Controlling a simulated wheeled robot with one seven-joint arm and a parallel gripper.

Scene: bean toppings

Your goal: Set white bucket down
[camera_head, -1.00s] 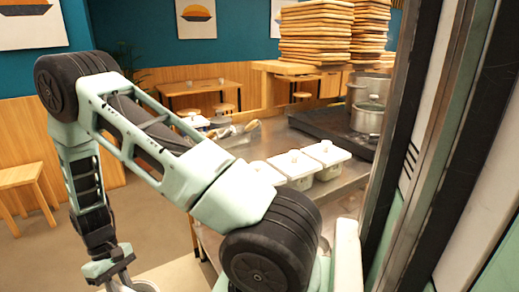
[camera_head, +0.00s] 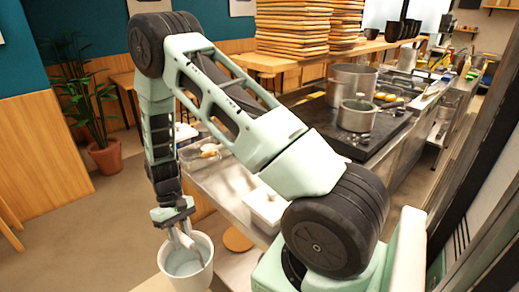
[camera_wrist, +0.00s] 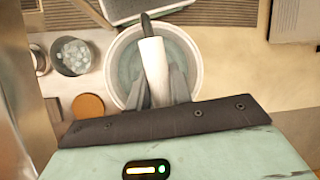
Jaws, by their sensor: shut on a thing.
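The white bucket (camera_head: 198,277) hangs below my gripper (camera_head: 180,237) at the lower left of the head view, open side up. In the wrist view I look down into the bucket (camera_wrist: 197,62), with its round rim around the fingers. My gripper (camera_wrist: 163,88) is shut on a pale bar across the bucket's opening, which looks like its handle. The inside of the bucket is greyish. Its underside is hidden, so I cannot tell whether it touches anything below.
A steel counter (camera_head: 222,180) runs beside my arm, with a white-lidded container (camera_head: 262,206) near its edge. Pots (camera_head: 358,113) stand on a black stove. A round brown seat (camera_head: 237,239) is right of the bucket. In the wrist view, a bowl of pale cubes (camera_wrist: 73,55) lies left.

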